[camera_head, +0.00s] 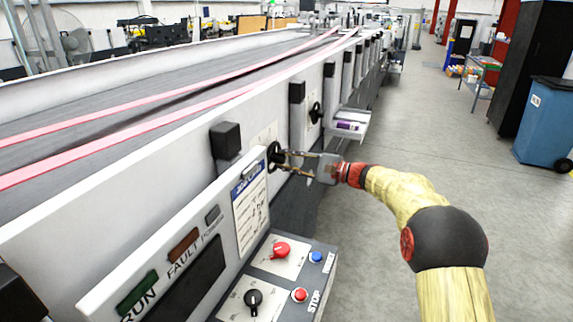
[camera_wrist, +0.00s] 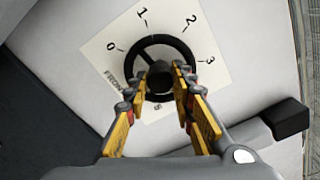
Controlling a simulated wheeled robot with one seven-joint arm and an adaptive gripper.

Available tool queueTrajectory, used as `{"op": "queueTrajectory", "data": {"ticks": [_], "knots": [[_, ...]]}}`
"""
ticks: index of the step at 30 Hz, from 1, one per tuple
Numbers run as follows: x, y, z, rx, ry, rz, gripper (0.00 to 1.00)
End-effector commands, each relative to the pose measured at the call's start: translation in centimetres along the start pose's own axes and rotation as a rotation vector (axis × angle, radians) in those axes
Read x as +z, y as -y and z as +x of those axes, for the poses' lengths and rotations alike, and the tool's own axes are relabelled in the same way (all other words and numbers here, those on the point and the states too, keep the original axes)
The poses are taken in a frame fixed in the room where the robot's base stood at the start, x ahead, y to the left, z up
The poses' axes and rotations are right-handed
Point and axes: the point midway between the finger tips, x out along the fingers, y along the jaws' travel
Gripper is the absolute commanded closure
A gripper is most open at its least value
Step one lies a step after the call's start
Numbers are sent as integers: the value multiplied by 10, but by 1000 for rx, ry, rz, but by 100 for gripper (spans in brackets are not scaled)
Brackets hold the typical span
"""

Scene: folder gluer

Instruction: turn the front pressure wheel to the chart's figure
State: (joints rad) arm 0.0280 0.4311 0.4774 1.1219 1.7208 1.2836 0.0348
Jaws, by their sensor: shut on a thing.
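The front pressure wheel (camera_head: 272,151) is a small black handwheel on the white side panel of the machine. In the wrist view the wheel (camera_wrist: 182,45) sits on a pale dial plate (camera_wrist: 118,68) marked 0, 1, 2, 3, with partly hidden lettering. My gripper (camera_head: 287,158) reaches the wheel from the right. In the wrist view its yellow fingers (camera_wrist: 163,84) are closed on the wheel around its middle and cover its lower part. I cannot tell which figure the wheel indicates. The chart (camera_head: 250,212) is a card with a blue header left of the wheel; its writing is too small to read.
A control panel below has a red knob (camera_head: 281,250), a black knob (camera_head: 253,299), and red and blue buttons. A second black wheel (camera_head: 315,113) sits farther along, near a protruding shelf (camera_head: 349,124). A black block (camera_head: 225,140) juts out nearby.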

Motion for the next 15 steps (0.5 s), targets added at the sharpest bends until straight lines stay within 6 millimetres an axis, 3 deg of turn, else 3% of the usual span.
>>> {"op": "queueTrajectory", "data": {"ticks": [13,14,15], "knots": [[0,0,0,0,0,-10,100],[0,0,0,0,0,-10,74],[0,0,0,0,0,-10,72]]}}
